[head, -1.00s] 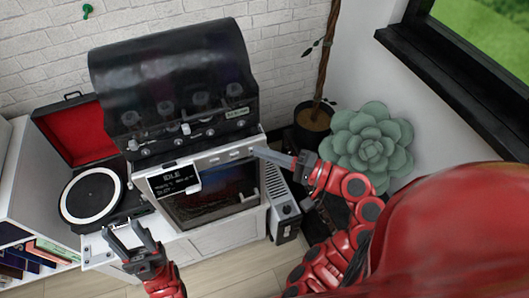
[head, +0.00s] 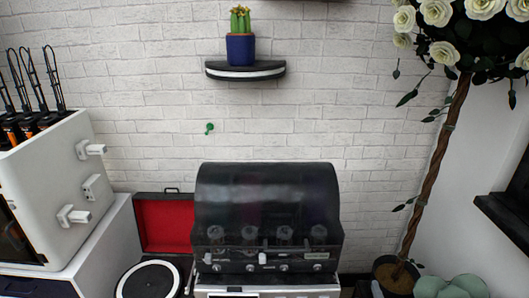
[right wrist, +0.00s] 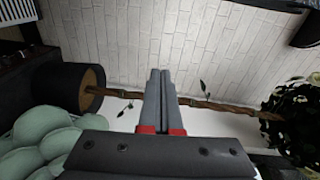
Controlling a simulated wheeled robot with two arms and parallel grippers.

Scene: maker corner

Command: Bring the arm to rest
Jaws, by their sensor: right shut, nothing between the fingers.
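My right gripper (right wrist: 160,78) shows in the right wrist view with its two grey fingers side by side, shut and empty. Nothing touches the fingertips. Behind them are a white brick wall and a thin brown trunk. In the head view only a small grey sliver at the bottom edge, near the plant pot, may be its tip; the rest of the right arm is out of that picture. My left gripper is in neither current view.
A machine with a dark hood (head: 265,195) stands by the wall beside a red-lined turntable case (head: 165,222). A potted tree (head: 393,276) and green succulent (head: 455,287) are at right. A white printer (head: 55,190) is at left. A shelf (head: 245,71) holds a cactus (head: 241,48).

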